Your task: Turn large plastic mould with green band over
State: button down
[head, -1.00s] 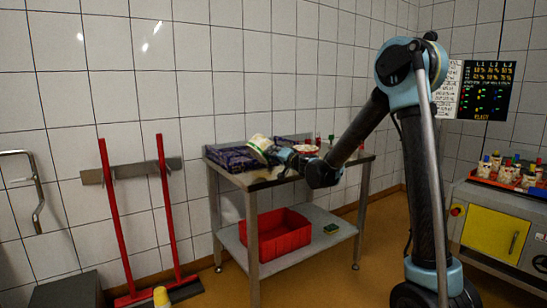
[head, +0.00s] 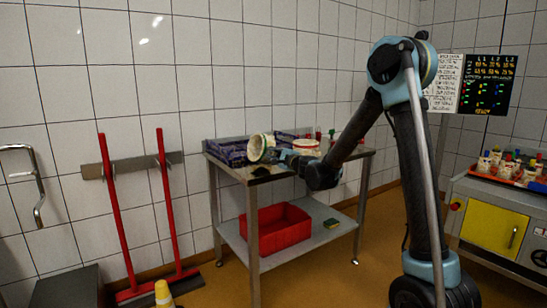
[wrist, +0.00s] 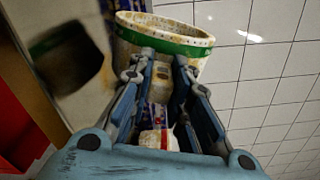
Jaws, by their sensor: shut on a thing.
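The large whitish plastic mould with a green band (head: 256,147) is held at the left part of the steel table's top, next to a purple crate. It is tilted well over onto its side. In the wrist view the mould (wrist: 190,29) fills the top middle, with its green band near the wide rim. My gripper (wrist: 166,62) is shut on the mould's wall; my gripper also shows in the head view (head: 279,155). A shadow lies on the table beside it. Whether the mould touches the table is unclear.
The steel table (head: 270,177) also holds purple crates (head: 226,153), a whitish mould with a red band (head: 306,147) right of my gripper, and small bottles (head: 318,136) at the back. A red bin (head: 283,240) and a sponge (head: 331,223) sit on the lower shelf.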

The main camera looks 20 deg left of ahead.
jog(key=m, duration=0.5)
jog(key=shift+f+m, duration=0.2)
jog(key=shift+m, duration=0.3)
jog(key=m, duration=0.2)
jog(key=f+m, duration=0.1)
jog(key=m, duration=0.1)
jog(key=shift+f, duration=0.1)
notch_tip(320, 180, down, 2)
jog(key=m, duration=0.4)
jog(key=c, duration=1.4)
grip_release()
